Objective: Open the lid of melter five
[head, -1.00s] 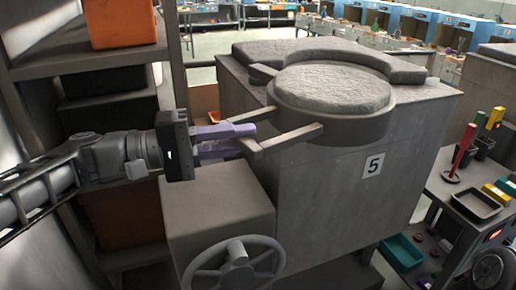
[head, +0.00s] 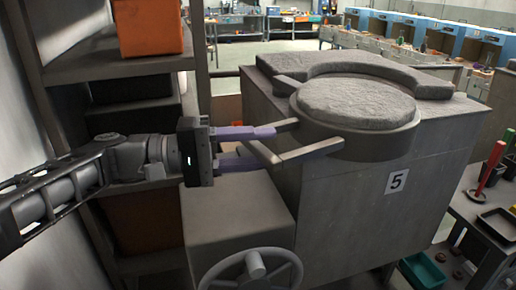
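Melter five is a grey block (head: 340,215) marked with a "5" label (head: 397,181). Its round lid (head: 365,140) has a rough grey top and lies flat, closed. Lid handle bars (head: 310,152) stick out to the left, joined by a short slanted bar. My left gripper (head: 277,145) comes in from the left with its purple fingers apart, one above the other in the picture. Its fingertips overlap the handle's left end. The slanted bar shows between the fingers; I cannot tell whether they touch it. My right gripper is not in view.
A handwheel (head: 253,271) sits on a grey box (head: 235,215) below my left gripper. A side table with a red rod (head: 492,165) and a black tray (head: 500,222) is at right.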

